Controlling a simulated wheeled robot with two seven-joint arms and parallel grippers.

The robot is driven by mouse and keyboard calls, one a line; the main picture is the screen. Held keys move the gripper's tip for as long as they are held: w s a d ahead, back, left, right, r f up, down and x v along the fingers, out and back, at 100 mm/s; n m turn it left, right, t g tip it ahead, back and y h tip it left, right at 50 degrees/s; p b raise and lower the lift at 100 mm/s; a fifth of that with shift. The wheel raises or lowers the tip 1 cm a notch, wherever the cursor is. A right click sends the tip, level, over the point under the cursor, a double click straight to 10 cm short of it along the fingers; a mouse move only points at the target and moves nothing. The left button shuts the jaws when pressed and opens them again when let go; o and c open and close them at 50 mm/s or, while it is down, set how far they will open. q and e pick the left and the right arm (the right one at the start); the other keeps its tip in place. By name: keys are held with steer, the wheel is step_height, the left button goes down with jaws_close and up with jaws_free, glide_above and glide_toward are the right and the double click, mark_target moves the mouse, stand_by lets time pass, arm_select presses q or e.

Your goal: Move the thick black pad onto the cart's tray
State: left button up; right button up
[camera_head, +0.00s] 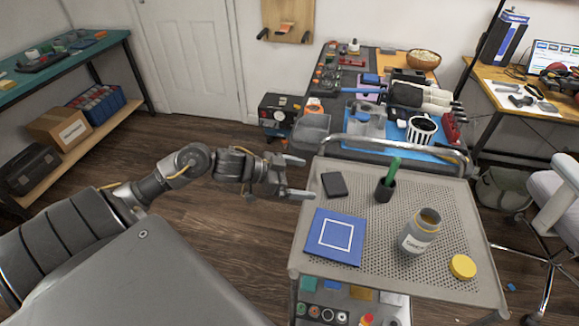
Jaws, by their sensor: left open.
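A thick black pad (334,184) lies flat on the cart's tray (440,200), near its left edge, behind the blue square with a white outline (335,236). The tray is grey and perforated, with a metal handle at its far side. My left gripper (309,177) is open and empty at the tray's left edge. Its spread fingers point right toward the pad, with a small gap between them and the pad. My right gripper is not in view.
A crowded workbench (372,100) is behind the cart. A chair (555,200) stands at the right. The tray's middle has free room.

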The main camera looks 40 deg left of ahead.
arm_select(q)
steer(key=shift+v, duration=1.9)
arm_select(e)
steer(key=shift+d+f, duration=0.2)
